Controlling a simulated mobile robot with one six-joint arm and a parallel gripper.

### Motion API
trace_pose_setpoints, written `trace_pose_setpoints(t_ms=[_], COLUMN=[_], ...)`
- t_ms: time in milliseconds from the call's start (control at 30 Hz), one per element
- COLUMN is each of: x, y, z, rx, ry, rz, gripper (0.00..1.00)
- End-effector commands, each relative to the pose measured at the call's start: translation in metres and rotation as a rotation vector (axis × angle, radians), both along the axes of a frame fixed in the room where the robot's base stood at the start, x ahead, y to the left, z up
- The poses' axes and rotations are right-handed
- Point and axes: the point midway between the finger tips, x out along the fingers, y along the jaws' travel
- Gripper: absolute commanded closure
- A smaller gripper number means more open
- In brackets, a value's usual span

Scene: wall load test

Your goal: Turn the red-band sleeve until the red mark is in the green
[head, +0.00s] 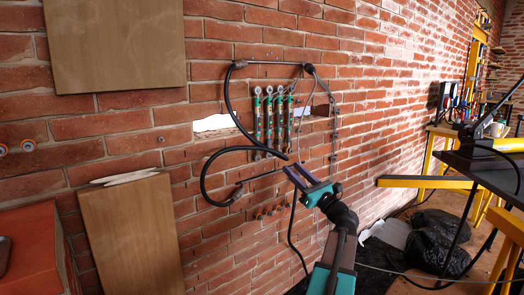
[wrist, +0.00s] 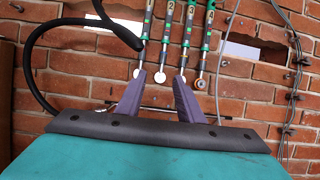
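Several upright rods with green and dark sleeves (head: 268,120) hang side by side on the brick wall. My gripper (head: 297,170) is in front of the wall, low and to the right of the rods in the head view.
A thick black hose (head: 205,175) loops left of the rods. Thin grey cables (head: 333,130) hang to their right. Wooden boards (head: 130,235) are at the left. A yellow beam (head: 425,182) and black bags (head: 440,248) are at the right.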

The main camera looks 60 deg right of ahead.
Motion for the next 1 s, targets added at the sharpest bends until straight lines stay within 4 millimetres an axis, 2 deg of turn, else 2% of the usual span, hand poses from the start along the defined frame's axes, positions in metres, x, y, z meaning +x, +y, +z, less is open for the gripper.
trace_pose_setpoints(t_ms=[33, 267, 433, 533, 1000], x=[0.0, 0.005, 0.015, 0.021, 0.024], y=[0.011, 0.036, 0.053, 0.054, 0.052], z=[0.001, 0.002, 0.005, 0.006, 0.007], rx=[0.002, 0.015, 0.017, 0.017, 0.016], ry=[0.0, 0.002, 0.0, 0.0, 0.001], rz=[-0.021, -0.083, -0.067, -0.058, -0.057], gripper=[0.66, 0.66, 0.66, 0.66, 0.66])
